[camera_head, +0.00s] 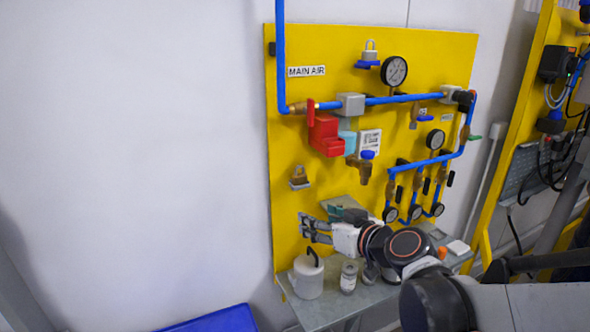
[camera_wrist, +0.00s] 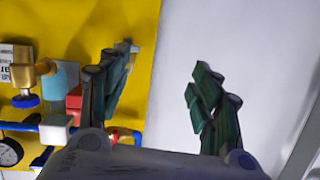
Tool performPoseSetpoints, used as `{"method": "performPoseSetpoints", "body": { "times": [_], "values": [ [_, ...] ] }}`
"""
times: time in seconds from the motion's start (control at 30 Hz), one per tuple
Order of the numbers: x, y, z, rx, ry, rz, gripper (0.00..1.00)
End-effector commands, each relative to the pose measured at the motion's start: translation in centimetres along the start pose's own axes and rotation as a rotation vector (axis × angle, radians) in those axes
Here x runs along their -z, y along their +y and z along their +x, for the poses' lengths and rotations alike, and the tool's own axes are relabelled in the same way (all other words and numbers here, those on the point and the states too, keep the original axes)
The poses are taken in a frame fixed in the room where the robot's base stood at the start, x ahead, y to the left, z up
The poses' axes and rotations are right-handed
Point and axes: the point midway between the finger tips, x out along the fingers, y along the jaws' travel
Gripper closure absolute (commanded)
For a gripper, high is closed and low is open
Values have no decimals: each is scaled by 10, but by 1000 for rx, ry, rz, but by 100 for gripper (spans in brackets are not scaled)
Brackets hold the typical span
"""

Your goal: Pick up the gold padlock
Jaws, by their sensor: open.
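The gold padlock (camera_head: 299,174) sits on a small grey bracket at the left side of the yellow panel (camera_head: 290,130). My gripper (camera_head: 306,228) is below the padlock in the head view, apart from it, with its fingers pointing left. In the wrist view my gripper (camera_wrist: 158,78) is open, with nothing between its dark green fingers. A small tan and grey shape shows behind the left finger near the panel edge. It may be the padlock and its bracket, but it is partly hidden.
Red (camera_head: 326,135) and blue pipe fittings stick out right of the padlock. A grey shelf (camera_head: 318,312) below carries a white canister (camera_head: 308,278) and a small jar (camera_head: 349,277). The wall at left is bare.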

Motion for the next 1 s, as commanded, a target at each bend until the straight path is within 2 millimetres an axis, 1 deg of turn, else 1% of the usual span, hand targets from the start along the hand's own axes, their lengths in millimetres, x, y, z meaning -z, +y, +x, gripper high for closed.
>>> {"method": "performPoseSetpoints", "body": {
  "times": [0.03, 0.1, 0.2, 0.3, 0.5, 0.67, 0.73, 0.87, 1.0],
  "values": [
    [12, 4, 8, 0, 35, -6, 42],
    [22, 10, 17, -6, 86, -19, 42],
    [34, 20, 30, -23, 154, -33, 42],
    [41, 29, 40, -45, 212, -44, 42],
    [46, 46, 52, -90, 283, -55, 42],
    [45, 52, 56, -109, 304, -58, 42],
    [47, 53, 62, -111, 307, -59, 42],
    [52, 54, 82, -110, 307, -60, 42],
    [61, 57, 108, -110, 307, -60, 42]
  ]
}}
